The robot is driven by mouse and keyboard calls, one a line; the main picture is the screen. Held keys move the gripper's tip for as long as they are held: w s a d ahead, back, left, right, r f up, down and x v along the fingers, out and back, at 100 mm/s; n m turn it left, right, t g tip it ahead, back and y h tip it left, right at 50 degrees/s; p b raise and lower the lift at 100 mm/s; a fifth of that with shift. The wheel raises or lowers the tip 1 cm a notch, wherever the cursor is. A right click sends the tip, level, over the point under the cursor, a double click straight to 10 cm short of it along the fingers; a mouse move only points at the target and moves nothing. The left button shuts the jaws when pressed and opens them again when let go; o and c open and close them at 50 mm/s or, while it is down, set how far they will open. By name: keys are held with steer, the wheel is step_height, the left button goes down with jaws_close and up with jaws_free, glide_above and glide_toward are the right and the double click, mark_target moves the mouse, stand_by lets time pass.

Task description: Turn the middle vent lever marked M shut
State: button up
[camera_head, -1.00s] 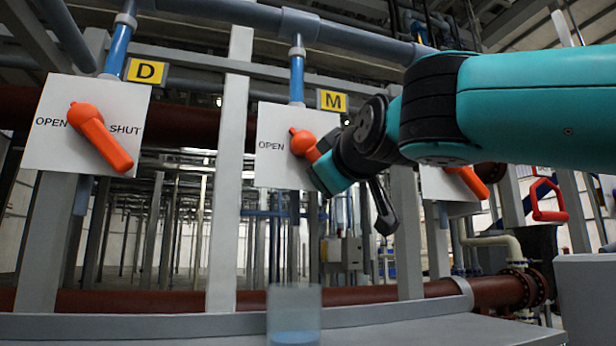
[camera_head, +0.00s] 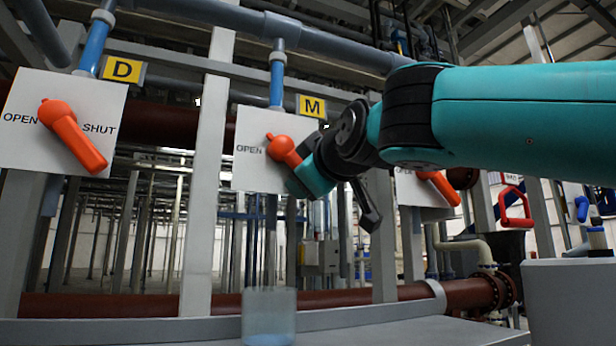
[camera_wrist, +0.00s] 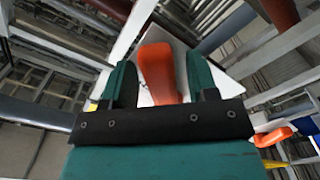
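The M lever (camera_head: 284,149) is orange and sits on a white plate (camera_head: 250,176) below a yellow M sign (camera_head: 312,106). It slants down and right from its pivot, away from the OPEN label; its lower end is hidden behind my gripper (camera_head: 302,182). In the wrist view the orange lever (camera_wrist: 157,75) stands between the two green fingers of my gripper (camera_wrist: 160,68). The fingers are apart, with a narrow gap visible on the lever's right; on the left I cannot tell whether they touch. The plate's SHUT label is hidden by my arm.
The D lever (camera_head: 72,134), on its own plate at left, slants down and right. A third orange lever (camera_head: 438,187) is partly behind my arm at right. A clear beaker (camera_head: 269,318) stands below on the grey ledge (camera_head: 400,335). A grey post (camera_head: 207,170) separates D and M.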

steer(key=b+v, duration=0.6)
steer(key=v, duration=1.1)
steer(key=shift+s+b, duration=0.2)
steer(key=shift+b, duration=0.15)
steer(key=shift+d, duration=0.15)
steer(key=w+d+f+m+g+h, duration=0.15)
steer(key=f+g, duration=0.25)
steer(key=f, duration=1)
steer(key=w+f+g+h, duration=0.1)
steer(key=w+f+g, duration=0.15)
steer(key=f, duration=1.15)
steer(key=s+d+f+m+g, duration=0.2)
steer(key=s+d+f+g, duration=0.2)
steer(key=s+f, duration=0.4)
steer(key=s+d+f+m+g+b, duration=0.1)
steer(key=s+d+f+m+g, duration=0.2)
steer(key=f, duration=1.1)
steer(key=s+d+g+h, duration=0.1)
steer(key=s+g, duration=0.2)
steer(key=s, duration=0.2)
steer(key=shift+f+m, duration=0.35)
